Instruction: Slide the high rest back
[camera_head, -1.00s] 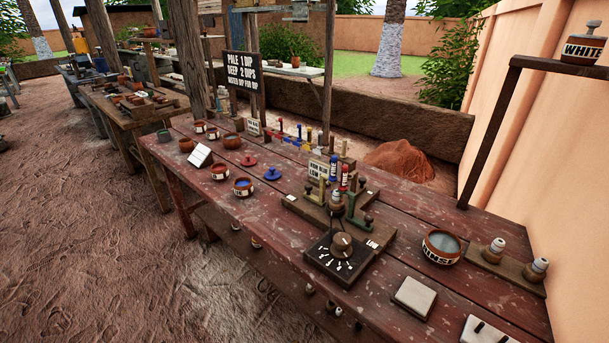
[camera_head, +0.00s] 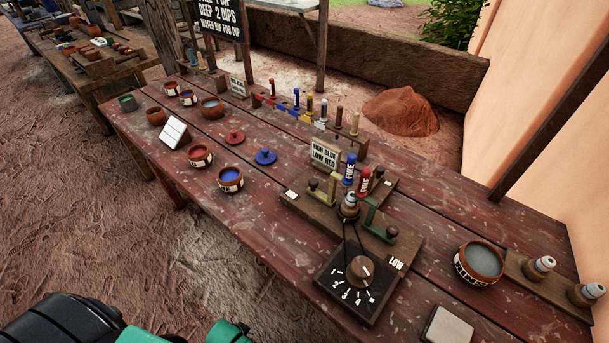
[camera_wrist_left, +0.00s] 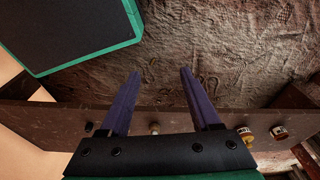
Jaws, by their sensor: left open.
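A dark wooden stand (camera_head: 330,212) on the red table carries two slotted rests. An olive-yellow rest (camera_head: 322,196) is on the left, by a small label too small to read. A green rest (camera_head: 380,226) is on the right, near a plate marked LOW (camera_head: 396,264). Which rest is the high one is not readable directly. Blue (camera_head: 349,170) and red (camera_head: 365,181) labelled handles stand upright between them. My left gripper (camera_wrist_left: 160,73) is open and empty in the left wrist view, over ground, away from the stand. My right gripper is not seen.
A numbered dial (camera_head: 359,271) stands in front of the rests. A sign (camera_head: 324,154) reads HIGH BLUE, LOW RED. Paint bowls (camera_head: 230,180), a blue lid (camera_head: 265,156) and a large bowl (camera_head: 479,263) stand around. The table's front edge is clear beside the dial's left.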

